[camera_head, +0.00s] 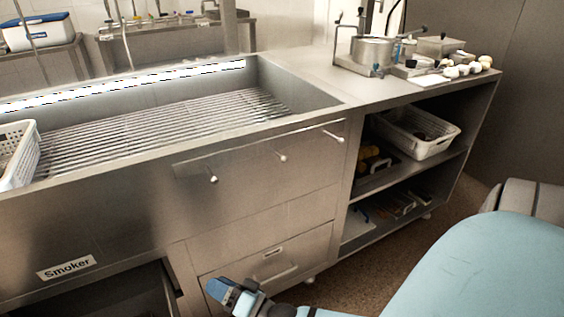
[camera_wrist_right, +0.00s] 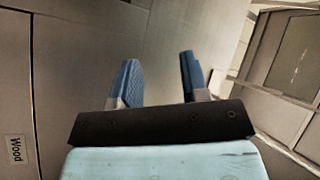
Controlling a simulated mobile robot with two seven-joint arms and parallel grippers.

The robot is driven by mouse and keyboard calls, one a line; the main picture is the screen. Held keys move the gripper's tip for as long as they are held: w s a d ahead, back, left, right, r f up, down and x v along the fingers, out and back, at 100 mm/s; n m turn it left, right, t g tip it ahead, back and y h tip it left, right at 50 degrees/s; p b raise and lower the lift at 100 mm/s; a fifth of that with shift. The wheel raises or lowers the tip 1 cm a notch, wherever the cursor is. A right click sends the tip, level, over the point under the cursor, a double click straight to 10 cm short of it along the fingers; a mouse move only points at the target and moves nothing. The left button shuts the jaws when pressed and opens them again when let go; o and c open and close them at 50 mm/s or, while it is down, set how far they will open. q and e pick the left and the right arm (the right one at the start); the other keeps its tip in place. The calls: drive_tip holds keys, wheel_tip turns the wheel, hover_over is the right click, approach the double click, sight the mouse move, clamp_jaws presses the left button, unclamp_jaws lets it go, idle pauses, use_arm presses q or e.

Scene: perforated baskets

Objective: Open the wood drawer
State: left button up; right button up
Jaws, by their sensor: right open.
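The wood drawer (camera_head: 302,245) is a shut steel drawer front low in the counter, right of the open Smoker compartment. It has a small label (camera_head: 271,253) and a pale handle (camera_head: 281,273) below the label. In the right wrist view, the "Wood" label (camera_wrist_right: 15,149) shows sideways at the lower left. My right gripper (camera_head: 222,291) has blue fingertips and overlaps the drawer's lower left in the head view. In the right wrist view its fingers (camera_wrist_right: 157,80) are apart with nothing between them. I cannot tell whether it touches the drawer. My left gripper is out of view.
The Smoker compartment (camera_head: 110,295) gapes at the lower left. Open shelves (camera_head: 425,175) with a white basket (camera_head: 437,148) stand to the right. Floor (camera_head: 375,270) shows beside the counter.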

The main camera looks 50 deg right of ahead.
drive_tip(key=s+d+f+m+g+h+b, duration=0.1)
drive_tip(key=d+f+m+h, duration=0.3)
drive_tip(key=f, duration=0.3)
drive_tip(key=s+d+f+m+h, duration=0.1)
drive_tip(key=d+f+m+h, duration=0.1)
drive_tip(key=d+f+m, duration=0.4)
drive_tip(key=m+g+h+b, duration=0.3)
drive_tip(key=m+h, duration=0.1)
drive_tip(key=h, duration=0.2)
approach(281, 273)
drive_tip(key=shift+y, duration=0.3)
drive_tip(key=b+x, duration=0.1)
drive_tip(key=x, duration=0.2)
drive_tip(key=b+x, duration=0.1)
drive_tip(key=x, duration=0.2)
drive_tip(key=b+x, duration=0.1)
drive_tip(key=x, duration=0.3)
drive_tip(key=shift+d+f+b, duration=0.2)
drive_tip(key=shift+f+b, duration=0.1)
drive_tip(key=shift+b, duration=0.05)
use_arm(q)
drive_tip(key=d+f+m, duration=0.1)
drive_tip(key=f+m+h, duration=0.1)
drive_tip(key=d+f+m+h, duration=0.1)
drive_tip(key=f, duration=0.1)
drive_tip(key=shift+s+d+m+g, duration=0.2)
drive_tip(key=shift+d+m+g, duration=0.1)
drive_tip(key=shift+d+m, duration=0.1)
